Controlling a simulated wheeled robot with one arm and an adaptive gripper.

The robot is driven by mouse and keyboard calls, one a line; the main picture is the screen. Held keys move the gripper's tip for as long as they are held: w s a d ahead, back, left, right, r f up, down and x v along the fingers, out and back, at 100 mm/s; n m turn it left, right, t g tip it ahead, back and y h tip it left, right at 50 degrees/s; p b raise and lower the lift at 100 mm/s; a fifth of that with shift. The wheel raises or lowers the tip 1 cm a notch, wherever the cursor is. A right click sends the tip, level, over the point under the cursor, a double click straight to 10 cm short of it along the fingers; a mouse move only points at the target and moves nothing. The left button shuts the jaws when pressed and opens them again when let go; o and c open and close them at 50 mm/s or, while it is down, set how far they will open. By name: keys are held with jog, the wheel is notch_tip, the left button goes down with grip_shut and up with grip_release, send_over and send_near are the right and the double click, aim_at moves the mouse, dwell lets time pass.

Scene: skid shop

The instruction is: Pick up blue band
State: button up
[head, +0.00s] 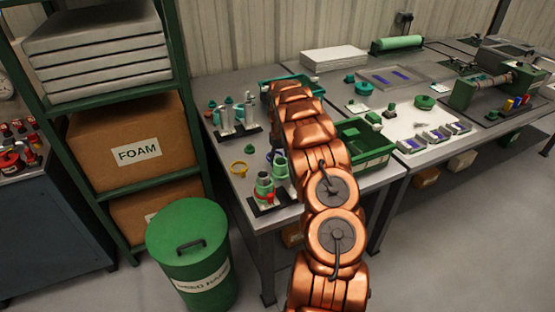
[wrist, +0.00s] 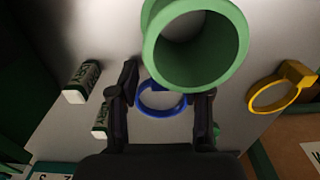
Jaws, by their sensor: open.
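The blue band (wrist: 146,107) is a thin round ring, seen in the wrist view between the two dark fingers of my gripper (wrist: 165,90). The fingers are apart, one on each side of the band. Whether they touch it I cannot tell. The upper part of the band is partly covered by a green tube (wrist: 152,45), which is nearer the camera.
A yellow band (wrist: 257,103) lies to the right in the wrist view; it also shows on the grey table (head: 234,196) in the head view. Two small green-and-white labelled blocks (wrist: 82,82) are at left. A green bin (head: 366,158) stands right of my arm.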

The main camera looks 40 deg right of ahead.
jog(key=c, duration=0.9)
